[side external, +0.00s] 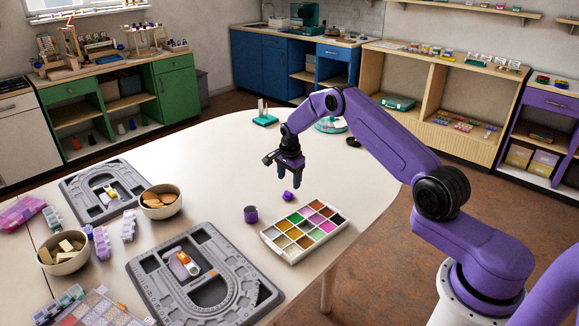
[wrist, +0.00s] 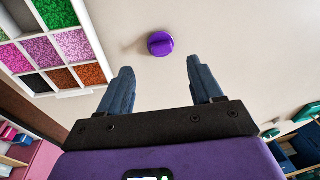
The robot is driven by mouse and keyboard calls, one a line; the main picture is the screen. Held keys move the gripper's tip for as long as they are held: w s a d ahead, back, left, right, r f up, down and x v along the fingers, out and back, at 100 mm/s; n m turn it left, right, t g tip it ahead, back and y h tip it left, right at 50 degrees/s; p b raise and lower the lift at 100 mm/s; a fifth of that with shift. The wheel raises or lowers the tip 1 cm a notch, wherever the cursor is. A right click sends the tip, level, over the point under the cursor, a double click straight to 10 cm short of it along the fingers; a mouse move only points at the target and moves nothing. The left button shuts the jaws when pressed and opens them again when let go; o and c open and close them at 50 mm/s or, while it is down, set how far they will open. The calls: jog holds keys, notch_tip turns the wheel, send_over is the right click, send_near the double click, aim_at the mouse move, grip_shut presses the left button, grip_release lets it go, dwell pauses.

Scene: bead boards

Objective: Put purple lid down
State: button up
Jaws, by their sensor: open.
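In the wrist view the lid (wrist: 160,44) shows as a round purple disc with a raised bar on top, beyond the fingertips. My gripper (side external: 288,178) is above the table and the lid, pointing down. In the wrist view its two blue-grey fingers (wrist: 161,66) are spread wide apart with nothing between them. The lid appears apart from both fingers.
The white bead tray (side external: 264,236) with several coloured compartments sits just right of the cup; its edge also shows in the wrist view (wrist: 85,93). Grey bead boards (side external: 140,270) and bowls (side external: 160,213) stand to the left. The table behind the gripper is mostly clear.

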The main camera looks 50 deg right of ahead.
jog(key=s+a+r+n, duration=0.3)
jog(key=a+r+n, duration=0.1)
jog(key=a+r, duration=0.35)
jog(key=s+a+r+n, duration=0.3)
jog(key=a+r+n, duration=0.1)
jog(key=a+r, duration=0.35)
jog(key=s+a+r+n+y, duration=0.1)
jog(key=s+a+r+n, duration=0.1)
jog(key=s+a+n, duration=0.3)
jog(key=s+a+r+n, duration=0.2)
jog(key=s+a+r, duration=0.15)
jog(key=s, duration=0.25)
jog(key=s+d+r+n+g, duration=0.1)
jog(key=s+n, duration=1.4)
jog(key=s, duration=1.5)
jog(key=shift+s+d+r+n+y, duration=0.3)
jog(key=shift+d+r, duration=0.2)
jog(key=shift+r, duration=0.1)
